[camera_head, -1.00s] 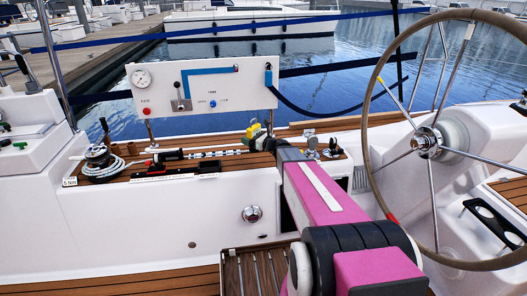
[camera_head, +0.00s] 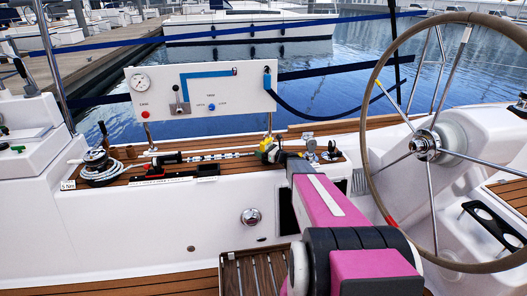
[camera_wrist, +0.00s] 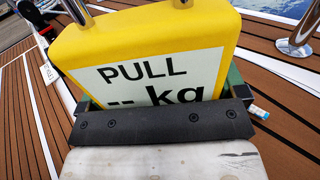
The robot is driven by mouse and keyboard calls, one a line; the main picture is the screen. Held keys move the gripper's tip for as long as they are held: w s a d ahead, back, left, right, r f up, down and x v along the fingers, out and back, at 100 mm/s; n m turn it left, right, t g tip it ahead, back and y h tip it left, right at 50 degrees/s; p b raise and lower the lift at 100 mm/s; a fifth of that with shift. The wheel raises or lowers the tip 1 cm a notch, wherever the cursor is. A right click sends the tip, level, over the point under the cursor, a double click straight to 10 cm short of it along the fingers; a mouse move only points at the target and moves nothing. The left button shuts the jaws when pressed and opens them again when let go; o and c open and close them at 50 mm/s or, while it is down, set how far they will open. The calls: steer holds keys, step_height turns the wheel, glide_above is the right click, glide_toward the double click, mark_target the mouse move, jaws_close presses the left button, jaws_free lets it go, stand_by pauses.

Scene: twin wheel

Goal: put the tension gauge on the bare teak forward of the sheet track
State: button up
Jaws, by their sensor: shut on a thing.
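The tension gauge is a yellow body with a white label reading "PULL -- kg", and it fills the middle of the wrist view (camera_wrist: 145,35). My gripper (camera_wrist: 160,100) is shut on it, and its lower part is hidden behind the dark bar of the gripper. In the head view the yellow gauge (camera_head: 269,151) shows small at the end of my arm, low over the teak ledge. The sheet track (camera_head: 218,156) runs along the ledge left of it. I cannot tell whether the gauge touches the teak (camera_head: 128,177).
A rope-wrapped winch (camera_head: 99,165) stands at the ledge's left end. Small fittings (camera_head: 332,150) stand right of the gauge. A white panel (camera_head: 205,92) rises behind, and the steering wheel (camera_head: 426,143) is at right. Bare planks (camera_wrist: 285,125) show at right in the wrist view.

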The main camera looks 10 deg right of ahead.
steer(key=shift+f, duration=0.15)
steer(key=o, duration=0.8)
steer(key=v, duration=1.2)
steer(key=shift+a+r, duration=0.15)
steer(key=shift+r, duration=0.1)
steer(key=s+a+f+n+g+h, duration=0.2)
steer(key=s+a+n+g+h, duration=0.1)
steer(key=s+a+n+g, duration=0.8)
steer(key=s+d+r+n+g+h, duration=0.1)
steer(key=s+n+h, duration=0.8)
steer(key=s+n, duration=0.7)
steer(key=shift+r+g+h, duration=0.4)
